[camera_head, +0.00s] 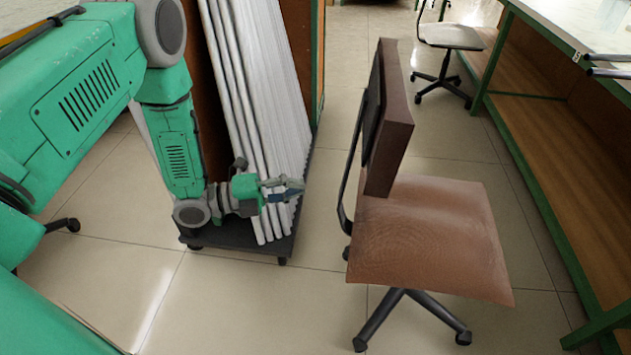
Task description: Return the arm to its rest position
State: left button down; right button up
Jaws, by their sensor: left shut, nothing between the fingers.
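My left gripper (285,188) is in front of the lower part of a stack of long, pale metal rods (245,90). It is shut, with nothing between its fingers. My green left arm comes in from the left and bends down to it. The rods lean nearly upright on a dark wheeled cart (250,238) with a brown back panel. Part of the rods and cart is hidden behind my arm. I cannot tell whether the gripper touches the rods. My right gripper is not in view.
A brown office chair (430,230) stands right of the cart. A grey chair (450,37) is farther back. A green-framed workbench with a wooden shelf (530,118) runs along the right, with dark rods (608,72) on top. Tiled floor between cart and chair is clear.

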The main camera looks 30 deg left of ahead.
pick_arm(q)
jog(key=s+d+f+n+g+y+p, duration=0.25)
jog(key=s+f+n+y, duration=0.45)
jog(key=n, duration=0.7)
jog(key=s+a+f+n+g+y+p, duration=0.1)
jog(key=s+a+n+g+y, duration=0.1)
jog(key=s+n, duration=0.5)
jog(key=s+a+f+n+g+y+p, duration=0.1)
jog(key=s+n+g+y, duration=0.4)
jog(key=s, duration=0.8)
jog(key=shift+a+f+n+g, duration=0.45)
jog(key=shift+a+f+n, duration=0.2)
jog(key=shift+n, duration=0.25)
